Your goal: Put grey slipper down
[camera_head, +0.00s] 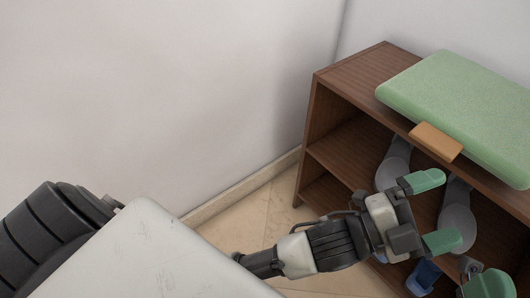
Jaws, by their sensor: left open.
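Two grey slippers rest on the middle shelf of the brown wooden rack (352,72). One grey slipper (393,168) is on the left, partly behind my gripper. The other grey slipper (458,212) is to its right. My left gripper (432,212) is open in front of the shelf, its green-tipped fingers apart. I see nothing held between them. Whether a finger touches a slipper I cannot tell. My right gripper (487,284) shows only in part at the bottom right corner; its jaw opening cannot be made out.
A green cushion (460,110) lies on top of the rack, with a small orange-brown block (436,141) at its front edge. A blue item (424,274) shows low in the rack. Plain walls (180,90) stand behind. Tiled floor (245,218) is clear left of the rack.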

